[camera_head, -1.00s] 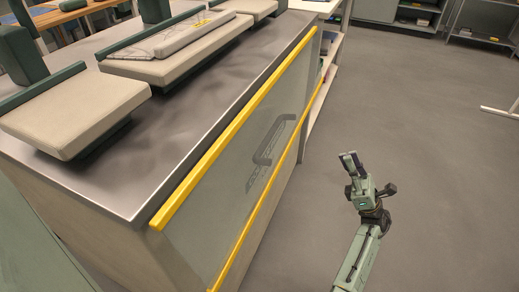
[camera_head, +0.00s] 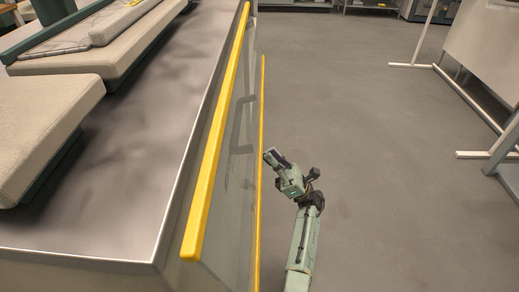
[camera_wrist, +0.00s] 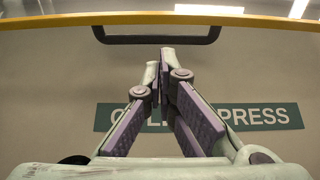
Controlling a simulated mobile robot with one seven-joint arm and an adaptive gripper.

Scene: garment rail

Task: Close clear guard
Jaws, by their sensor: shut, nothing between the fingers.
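The clear guard (camera_head: 222,190) is a see-through panel with yellow bars along its edges, on the side of the metal-topped counter. Its dark handle (camera_head: 239,121) is on the panel's face. In the wrist view the handle (camera_wrist: 157,40) hangs just below a yellow bar (camera_wrist: 160,18), beyond my fingertips. My gripper (camera_head: 272,157) is to the right of the panel, close to it in the picture and apart from the handle. In the wrist view my gripper (camera_wrist: 160,62) has its fingertips together, with nothing between them. A sign (camera_wrist: 250,116) reading partly "PRESS" is behind the fingers.
The metal counter (camera_head: 125,170) carries padded pressing boards (camera_head: 45,125) at left. Grey floor (camera_head: 350,120) is open to the right. A white-framed stand (camera_head: 440,75) and a grey leg (camera_head: 505,150) stand at far right.

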